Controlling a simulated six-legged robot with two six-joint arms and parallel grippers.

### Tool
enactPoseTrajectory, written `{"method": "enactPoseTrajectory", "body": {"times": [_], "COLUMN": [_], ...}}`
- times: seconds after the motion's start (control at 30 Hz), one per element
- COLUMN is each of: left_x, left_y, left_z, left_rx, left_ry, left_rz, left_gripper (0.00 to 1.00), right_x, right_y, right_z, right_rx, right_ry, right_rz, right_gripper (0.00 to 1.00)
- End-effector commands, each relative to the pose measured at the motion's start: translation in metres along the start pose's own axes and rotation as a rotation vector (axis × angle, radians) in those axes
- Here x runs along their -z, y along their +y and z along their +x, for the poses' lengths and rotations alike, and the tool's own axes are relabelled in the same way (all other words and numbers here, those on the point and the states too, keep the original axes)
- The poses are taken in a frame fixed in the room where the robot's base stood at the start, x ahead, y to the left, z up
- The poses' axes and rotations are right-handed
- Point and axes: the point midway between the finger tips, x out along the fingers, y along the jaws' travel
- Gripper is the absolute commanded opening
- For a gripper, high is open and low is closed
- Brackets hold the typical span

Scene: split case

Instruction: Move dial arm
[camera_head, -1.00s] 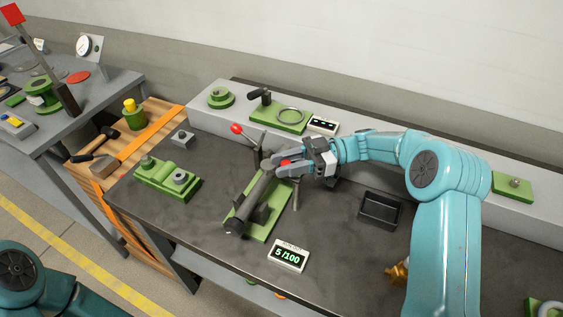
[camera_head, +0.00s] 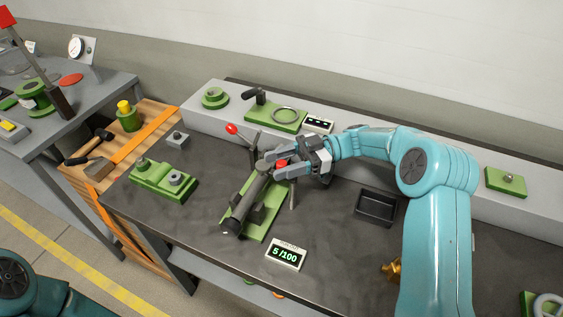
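A green fixture (camera_head: 270,224) on the dark bench carries a grey cylinder (camera_head: 245,206) lying at a slant. A lever with a red ball (camera_head: 231,129) rises behind it. I cannot tell which part is the dial arm. My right gripper (camera_head: 277,163) is at the cylinder's far end, its fingers apart on either side of a small red knob (camera_head: 281,163). Whether the fingers press on the knob is not clear. The gripper hides part of the fixture. My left gripper is out of view; only part of that arm shows at bottom left.
A display (camera_head: 286,254) reading 5/100 stands in front of the fixture. A black tray (camera_head: 375,207) lies to its right, and a green block with grey knobs (camera_head: 163,181) to its left. A raised grey shelf (camera_head: 355,133) runs along the back with more fixtures.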

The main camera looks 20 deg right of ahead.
Motion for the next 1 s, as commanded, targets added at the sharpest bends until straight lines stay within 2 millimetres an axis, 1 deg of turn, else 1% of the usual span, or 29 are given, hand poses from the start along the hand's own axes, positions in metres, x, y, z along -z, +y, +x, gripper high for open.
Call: {"method": "enactPoseTrajectory", "body": {"times": [0.07, 0.17, 0.4, 0.5, 0.6, 0.7, 1.0], "left_x": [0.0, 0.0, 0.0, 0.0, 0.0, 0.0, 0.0], "left_y": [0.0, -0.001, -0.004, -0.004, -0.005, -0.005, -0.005], "left_z": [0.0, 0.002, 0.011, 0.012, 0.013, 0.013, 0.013], "left_rx": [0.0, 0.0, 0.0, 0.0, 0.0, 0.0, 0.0], "left_ry": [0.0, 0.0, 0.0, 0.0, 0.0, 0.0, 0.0], "left_rz": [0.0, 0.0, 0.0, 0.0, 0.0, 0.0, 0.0], "left_gripper": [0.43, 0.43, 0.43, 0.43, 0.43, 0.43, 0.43], "right_x": [0.0, -0.002, -0.003, -0.002, -0.001, 0.0, 0.0], "right_y": [0.0, 0.001, 0.001, 0.0, 0.0, 0.0, 0.0], "right_z": [0.0, -0.007, -0.05, -0.064, -0.072, -0.075, -0.075], "right_rx": [0.0, -0.003, -0.004, -0.003, -0.001, 0.001, 0.0], "right_ry": [0.0, -0.001, -0.002, -0.001, -0.001, 0.0, 0.0], "right_rz": [0.0, -0.001, -0.002, -0.001, -0.001, 0.001, 0.0], "right_gripper": [0.5, 0.5, 0.5, 0.5, 0.5, 0.5, 0.5]}}
